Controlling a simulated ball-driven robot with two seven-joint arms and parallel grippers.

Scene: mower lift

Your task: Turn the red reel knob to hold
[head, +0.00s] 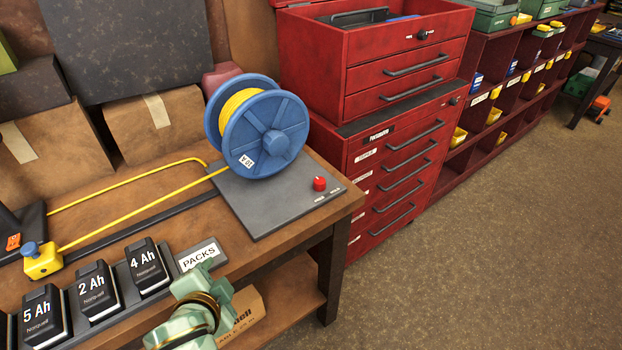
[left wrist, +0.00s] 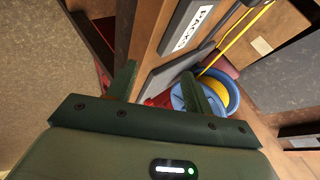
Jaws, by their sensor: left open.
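The red reel knob (head: 319,183) stands on the right part of a dark grey base plate (head: 262,205) on the bench. Small white marks lie beside it, too small to read. The blue reel (head: 262,135) with yellow line stands on the same plate, behind and left of the knob. My left gripper (head: 205,285) is low in front of the bench edge, apart from the knob. In the left wrist view its two fingers (left wrist: 160,88) are spread, with nothing clearly held. The blue reel (left wrist: 218,95) shows beyond one finger; the knob cannot be made out there.
Battery packs (head: 97,290) and a PACKS label (head: 198,255) line the bench front. A yellow line runs to a yellow block (head: 42,260). A red tool chest (head: 395,170) stands right of the bench. A carton (head: 243,312) sits on the shelf below. Floor at right is clear.

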